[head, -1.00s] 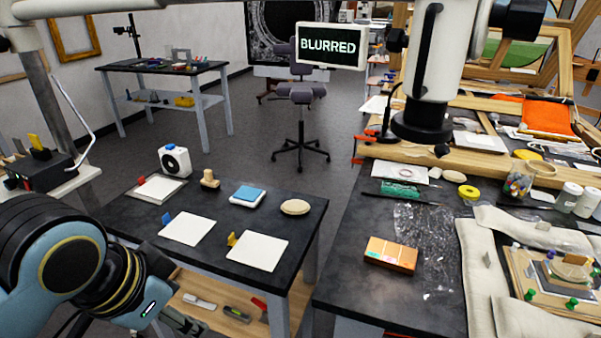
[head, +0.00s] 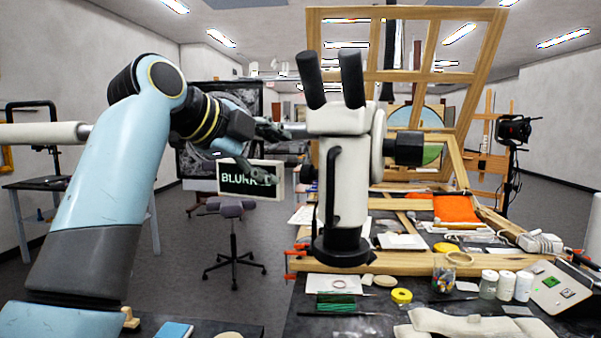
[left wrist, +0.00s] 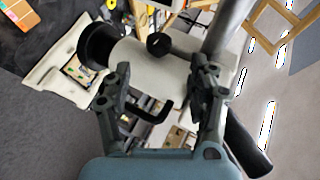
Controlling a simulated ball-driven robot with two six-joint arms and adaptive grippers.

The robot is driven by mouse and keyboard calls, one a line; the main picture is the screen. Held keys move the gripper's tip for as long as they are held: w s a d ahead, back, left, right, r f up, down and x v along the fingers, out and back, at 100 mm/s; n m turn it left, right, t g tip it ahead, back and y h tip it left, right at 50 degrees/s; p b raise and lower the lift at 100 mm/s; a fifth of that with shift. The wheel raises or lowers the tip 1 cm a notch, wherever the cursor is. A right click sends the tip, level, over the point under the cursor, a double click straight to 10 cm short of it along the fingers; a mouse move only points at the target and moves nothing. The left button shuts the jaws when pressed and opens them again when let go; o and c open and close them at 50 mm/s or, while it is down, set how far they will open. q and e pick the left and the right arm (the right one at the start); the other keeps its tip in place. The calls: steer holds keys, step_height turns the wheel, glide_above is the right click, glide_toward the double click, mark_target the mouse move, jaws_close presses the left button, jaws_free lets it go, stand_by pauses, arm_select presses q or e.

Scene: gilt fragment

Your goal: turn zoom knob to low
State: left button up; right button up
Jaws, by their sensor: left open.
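The white microscope (head: 345,190) stands in the middle of the head view, with two black eyepieces on top and a dark lens end below. A large black knob (head: 405,148) sticks out on its right and a smaller dark knob (head: 308,172) on its left. I cannot tell which is the zoom knob. My left gripper (head: 282,154) is open beside the microscope's left side. In the left wrist view the microscope body (left wrist: 180,72) lies beyond the spread fingers, with a black knob (left wrist: 159,44) between them. Contact is not visible. My right gripper is out of view.
A screen (head: 250,178) behind my left gripper reads "BLURRED", partly covered. A wooden easel frame (head: 455,160) stands behind the microscope. The bench below holds yellow tape (head: 401,296), white bottles (head: 506,285) and a jar. A stool (head: 233,240) stands on the floor.

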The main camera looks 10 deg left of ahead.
mark_target(302, 171)
arm_select(q)
steer(key=shift+p+x, duration=1.35)
steer(key=shift+x, duration=3.4)
steer(key=c, duration=1.1)
steer(key=shift+r+g+y, duration=0.2)
steer(key=shift+g+y, duration=0.2)
steer(key=shift+g, duration=0.4)
steer(key=shift+c, duration=0.2)
steer(key=shift+w+n+g, duration=0.1)
steer(key=shift+n+g, duration=0.2)
steer(key=shift+g, duration=0.2)
steer(key=o, duration=1.1)
steer(key=shift+o, duration=0.2)
